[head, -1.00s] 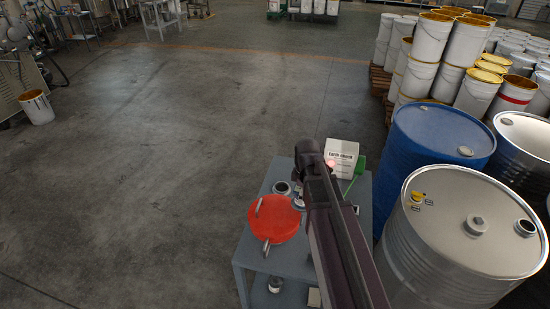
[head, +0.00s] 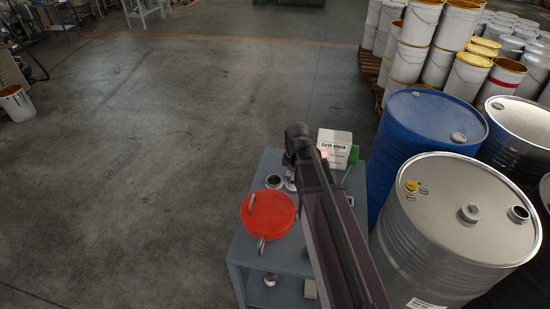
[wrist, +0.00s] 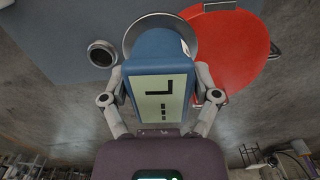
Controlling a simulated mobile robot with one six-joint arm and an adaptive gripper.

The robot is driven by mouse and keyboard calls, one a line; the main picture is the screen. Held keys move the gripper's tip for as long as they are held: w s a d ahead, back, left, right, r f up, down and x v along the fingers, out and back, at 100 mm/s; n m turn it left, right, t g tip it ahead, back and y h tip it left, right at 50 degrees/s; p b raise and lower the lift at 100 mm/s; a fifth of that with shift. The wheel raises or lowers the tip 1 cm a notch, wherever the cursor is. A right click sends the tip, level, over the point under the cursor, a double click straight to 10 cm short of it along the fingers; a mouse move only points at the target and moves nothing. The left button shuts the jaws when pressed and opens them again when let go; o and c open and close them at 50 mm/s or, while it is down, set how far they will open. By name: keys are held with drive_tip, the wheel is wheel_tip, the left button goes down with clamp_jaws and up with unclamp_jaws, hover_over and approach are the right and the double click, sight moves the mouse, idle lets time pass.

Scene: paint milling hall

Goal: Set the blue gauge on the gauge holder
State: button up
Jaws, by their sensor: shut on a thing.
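The blue gauge (wrist: 160,52) has a boxy body and a pale display with dark marks. In the wrist view it sits between the two fingers of my gripper (wrist: 160,78), which is shut on it. A round grey metal rim (wrist: 131,38) shows behind the gauge's far end; it may be the gauge holder, but the gauge covers most of it. I cannot tell whether they touch. In the head view, my arm hides most of the gripper and gauge above the small grey-blue table (head: 249,247).
A red round piece with metal handles (head: 268,214) lies on the table, left of my arm. A dark-mouthed ring (head: 273,182) stands behind it. A white box (head: 335,145) and green scoop (head: 353,158) are at the back. Blue (head: 425,140) and steel drums (head: 465,225) crowd the right; left floor is open.

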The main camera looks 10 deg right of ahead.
drive_tip(key=w+a+f+b, duration=0.1)
drive_tip(key=w+f+b, duration=0.2)
drive_tip(key=w, duration=0.6)
drive_tip(key=w+a+f+n+b, duration=0.1)
drive_tip(key=w+f+b, duration=0.3)
drive_tip(key=w, duration=0.6)
drive_tip(key=shift+w+a+f+n+b, duration=0.25)
drive_tip(key=shift+a+f+n+b, duration=0.1)
drive_tip(key=shift+a, duration=0.25)
drive_tip(key=shift+f, duration=0.2)
drive_tip(key=shift+f+b, duration=2.45)
drive_tip(key=shift+b, duration=0.15)
drive_tip(key=shift+w, duration=0.1)
drive_tip(key=shift+f+b, duration=0.3)
drive_tip(key=shift+f+b, duration=0.35)
drive_tip(key=shift+f+b, duration=1.1)
drive_tip(key=o, duration=1.1)
drive_tip(key=shift+o, duration=0.2)
